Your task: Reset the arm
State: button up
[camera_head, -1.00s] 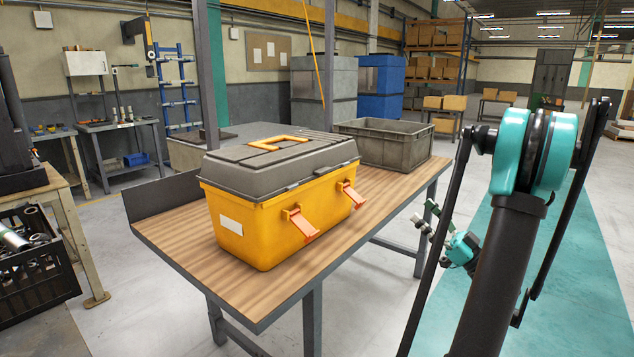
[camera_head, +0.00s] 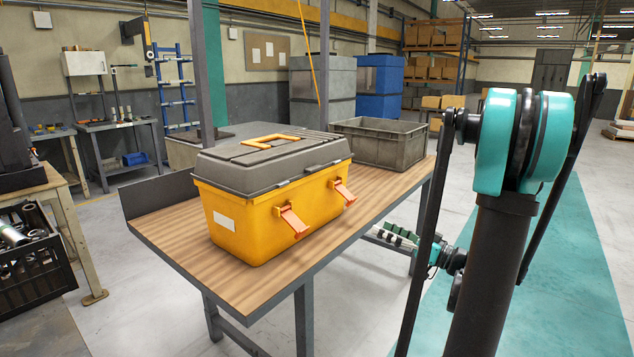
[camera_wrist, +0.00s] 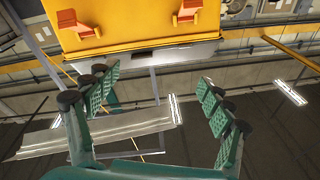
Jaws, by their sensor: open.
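My gripper (camera_head: 398,237) is low beside the near right edge of the workbench, partly behind my own arm link in the head view. It points left toward the bench and appears apart from it. In the wrist view its green, dark-tipped fingers (camera_wrist: 158,97) are spread apart with nothing between them. My arm stands folded at the right of the head view, with a teal elbow joint on top. A yellow toolbox (camera_head: 245,225) with a grey lid and orange latches sits closed on the bench. It appears upside down at the top of the wrist view (camera_wrist: 135,25).
The wooden-topped workbench (camera_head: 190,255) has grey legs and edges. A grey crate (camera_head: 385,147) stands at its far end. A black crate of metal parts (camera_head: 30,270) is at the left. The floor right of my arm, with a teal strip (camera_head: 585,260), is clear.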

jog(key=s+a+f+m+g+h, duration=0.2)
jog(key=s+a+f+g+h, duration=0.15)
jog(key=f, duration=0.25)
jog(key=s+a+f+m+g+h, duration=0.25)
jog(key=s+a+f, duration=0.2)
jog(key=f, duration=0.25)
jog(key=s+d+f+m+g+h, duration=0.1)
jog(key=s+d+f+m+h, duration=0.1)
jog(key=s+d+f+h, duration=0.5)
jog(key=s+d+h, duration=0.1)
jog(key=s+h, duration=0.1)
jog(key=h, duration=0.1)
jog(key=shift+d+f+m, duration=0.2)
jog(key=shift+d+m, duration=0.1)
jog(key=shift+m, duration=0.05)
jog(key=shift+s, duration=0.1)
jog(key=shift+c, duration=0.5)
